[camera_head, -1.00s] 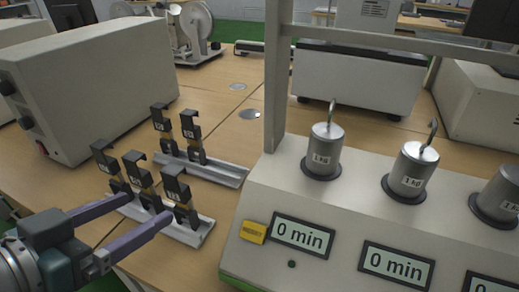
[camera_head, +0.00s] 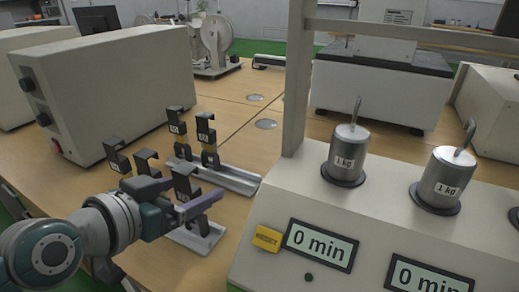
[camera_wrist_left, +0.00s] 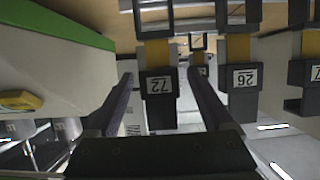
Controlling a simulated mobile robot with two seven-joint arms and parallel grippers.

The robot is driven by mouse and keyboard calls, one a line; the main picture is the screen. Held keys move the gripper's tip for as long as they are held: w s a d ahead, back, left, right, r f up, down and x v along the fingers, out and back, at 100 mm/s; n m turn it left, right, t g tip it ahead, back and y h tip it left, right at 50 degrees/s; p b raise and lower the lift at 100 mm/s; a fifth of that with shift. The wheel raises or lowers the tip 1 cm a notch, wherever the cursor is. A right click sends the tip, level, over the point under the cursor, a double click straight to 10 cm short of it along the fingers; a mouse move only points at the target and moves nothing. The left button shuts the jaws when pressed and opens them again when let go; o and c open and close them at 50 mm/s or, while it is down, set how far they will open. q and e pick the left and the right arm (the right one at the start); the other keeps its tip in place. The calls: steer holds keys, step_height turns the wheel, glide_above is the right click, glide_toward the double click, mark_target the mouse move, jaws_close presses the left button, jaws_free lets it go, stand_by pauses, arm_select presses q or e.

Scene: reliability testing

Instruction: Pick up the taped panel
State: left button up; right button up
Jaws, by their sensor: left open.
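Several upright black panels with hooked tops, yellow tape and number labels stand in two metal racks. The front rack (camera_head: 201,238) holds the rightmost front panel (camera_head: 184,181), the middle one (camera_head: 147,160) and the left one (camera_head: 116,154). The back rack (camera_head: 238,180) holds two more panels (camera_head: 207,139). My left gripper (camera_head: 198,190) is open, its purple fingers at the rightmost front panel. In the left wrist view, panel 72 (camera_wrist_left: 160,86) shows between the open fingers (camera_wrist_left: 160,95), with panel 26 (camera_wrist_left: 245,78) outside them. Contact cannot be told. My right gripper is not in view.
A beige test stand (camera_head: 270,215) with 1 kg weights (camera_head: 347,152) and timer displays (camera_head: 318,246) stands close to the right of the racks. A large beige box (camera_head: 115,90) stands behind left. Wooden table (camera_head: 235,125) is clear behind the back rack.

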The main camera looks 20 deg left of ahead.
arm_select(q)
jaws_close()
stand_by(0.7)
